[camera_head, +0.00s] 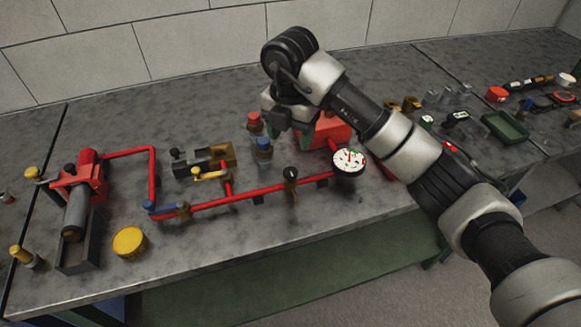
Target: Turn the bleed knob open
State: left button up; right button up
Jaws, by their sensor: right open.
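A red pipe (245,194) runs over the grey bench to a round white gauge (349,161). A small black knob on a brass fitting (291,174) stands on this pipe left of the gauge; I cannot tell for certain that it is the bleed knob. A blue-capped fitting (264,147) and a red-capped fitting (254,122) stand behind the pipe. My right gripper (283,120) is open, above and behind the black knob and apart from it; its fingers are partly hidden by its own body. My left gripper is not in view.
A red and grey cylinder pump (80,200) and a yellow round lid (129,242) are at the left. A yellow-handled valve (210,174) is mid-bench. A red block (330,132) lies partly behind my gripper. A green tray (505,127) and several small parts are at the right.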

aim_at(291, 171)
notch_tip(291, 171, down, 10)
jog(key=shift+f+p, duration=0.1)
jog(key=shift+p, duration=0.5)
jog(key=c, duration=0.9)
